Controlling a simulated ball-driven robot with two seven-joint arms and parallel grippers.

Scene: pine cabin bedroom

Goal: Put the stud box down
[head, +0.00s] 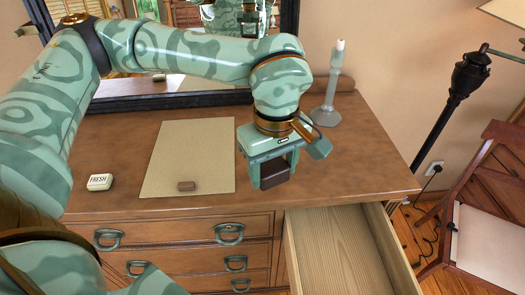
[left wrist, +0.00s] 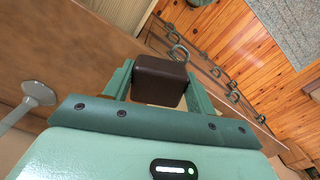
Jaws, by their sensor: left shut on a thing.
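A dark brown box, which I take to be the stud box (head: 274,174), is held in my left gripper (head: 272,165) over the right part of the dresser top (head: 350,160). In the left wrist view the box (left wrist: 160,80) sits between the two green fingers of the left gripper (left wrist: 160,88), which are shut on its sides. I cannot tell for sure whether its underside touches the wood. My right gripper is not in view.
A pale drawer (head: 335,255) stands open below the dresser's front edge. A grey candlestick (head: 330,95) stands behind the gripper, near the mirror. A white "FRESH" block (head: 100,182) is at left. Bare wood lies right of the gripper. A chair (head: 485,205) and lamp (head: 468,80) stand at right.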

